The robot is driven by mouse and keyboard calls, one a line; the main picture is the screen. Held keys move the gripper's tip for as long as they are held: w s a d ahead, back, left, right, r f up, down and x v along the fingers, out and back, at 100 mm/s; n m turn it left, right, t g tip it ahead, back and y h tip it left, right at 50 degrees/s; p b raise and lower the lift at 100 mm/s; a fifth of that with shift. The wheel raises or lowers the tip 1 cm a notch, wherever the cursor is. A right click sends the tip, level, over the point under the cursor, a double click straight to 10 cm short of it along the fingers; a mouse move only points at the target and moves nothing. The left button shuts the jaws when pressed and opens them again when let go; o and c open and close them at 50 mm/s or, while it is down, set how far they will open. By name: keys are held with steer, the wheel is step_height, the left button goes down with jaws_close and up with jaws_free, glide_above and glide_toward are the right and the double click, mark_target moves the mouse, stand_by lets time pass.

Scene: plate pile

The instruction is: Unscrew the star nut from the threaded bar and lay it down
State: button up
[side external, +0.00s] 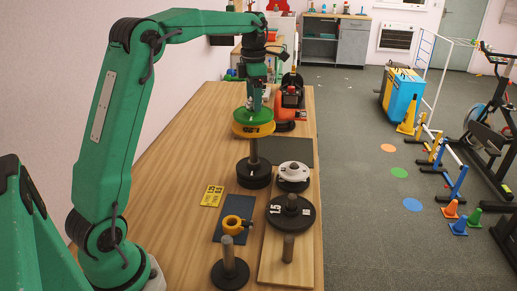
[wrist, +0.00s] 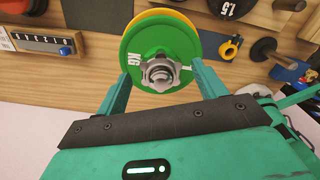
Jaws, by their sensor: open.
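The star nut (wrist: 160,73) is silver with a lobed rim. In the wrist view it sits around the end of the threaded bar (wrist: 160,72), in front of a green plate (wrist: 134,40) marked KG. My gripper (wrist: 160,76) is open, one finger on each side of the nut, with gaps visible between. In the side view my gripper (side external: 255,99) is just above the green plate and largely hides the nut.
On the wooden table (side external: 185,165) stand a light-topped plate stack (side external: 294,170), a black 1.5 plate (side external: 275,216) and a short post on a round base (side external: 228,262). A yellow ring-shaped thing (side external: 233,224) lies on a dark mat. A red object (side external: 287,113) stands behind the plates.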

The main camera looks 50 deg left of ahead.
steer(key=m, duration=0.3)
steer(key=shift+m, duration=0.4)
steer(key=m, duration=0.3)
steer(key=shift+m, duration=0.4)
steer(key=m, duration=0.3)
steer(key=shift+m, duration=2.3)
steer(key=shift+c, duration=0.2)
steer(key=c, duration=1.1)
steer(key=shift+o, duration=0.2)
steer(key=shift+w, duration=0.1)
